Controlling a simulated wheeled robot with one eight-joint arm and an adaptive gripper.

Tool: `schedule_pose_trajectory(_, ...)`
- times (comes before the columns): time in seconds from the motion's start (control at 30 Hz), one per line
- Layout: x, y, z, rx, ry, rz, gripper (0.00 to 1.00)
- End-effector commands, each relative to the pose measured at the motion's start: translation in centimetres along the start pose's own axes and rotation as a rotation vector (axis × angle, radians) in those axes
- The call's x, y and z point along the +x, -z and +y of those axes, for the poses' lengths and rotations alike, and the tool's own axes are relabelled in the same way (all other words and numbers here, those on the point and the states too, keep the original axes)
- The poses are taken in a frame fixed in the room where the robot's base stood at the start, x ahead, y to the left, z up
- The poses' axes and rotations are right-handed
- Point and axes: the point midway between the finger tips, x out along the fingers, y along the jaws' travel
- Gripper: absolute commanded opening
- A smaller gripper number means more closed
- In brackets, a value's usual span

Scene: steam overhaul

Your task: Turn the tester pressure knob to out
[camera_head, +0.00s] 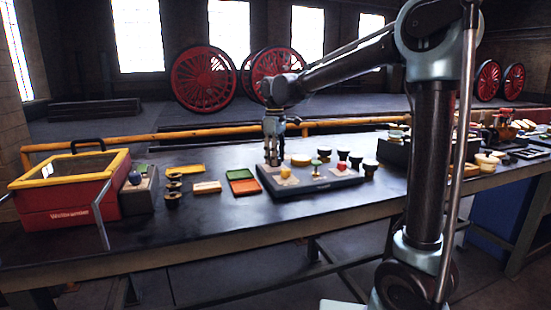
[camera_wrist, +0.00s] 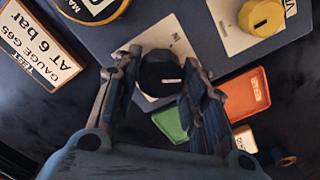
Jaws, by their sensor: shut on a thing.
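In the wrist view a black round knob (camera_wrist: 158,74) with a short white mark sits on a white plate (camera_wrist: 183,46) of the tester board. My gripper (camera_wrist: 160,78) is shut on this knob, one finger on each side. The mark points toward the right finger. The plate's lettering is partly hidden and I cannot read it fully. A yellow knob (camera_wrist: 262,17) sits on another white plate at the upper right. In the head view my gripper (camera_head: 272,158) points down at the left end of the dark tester board (camera_head: 318,187); the black knob is hidden there.
A sign (camera_wrist: 35,47) reading "Test gauge G65 at 6 bar" and a yellow-rimmed gauge (camera_wrist: 92,8) lie close by. Green (camera_head: 190,170) and orange (camera_head: 243,187) trays lie left of the board. A red box (camera_head: 70,204) stands far left. The front bench strip is clear.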

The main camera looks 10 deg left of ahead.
Motion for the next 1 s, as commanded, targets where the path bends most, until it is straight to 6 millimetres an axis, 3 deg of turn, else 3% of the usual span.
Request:
schedule_pose_trajectory(0.5, 0.0, -0.25, 0.32, -0.018, -0.005, -0.005, 0.15)
schedule_pose_trajectory(0.53, 0.0, -0.25, 0.32, -0.018, -0.005, -0.005, 0.41)
schedule_pose_trajectory(0.6, 0.0, -0.22, 0.3, -0.018, -0.005, -0.004, 0.57)
schedule_pose_trajectory(1.0, -0.22, -0.06, 0.11, -0.019, -0.002, -0.001, 0.59)
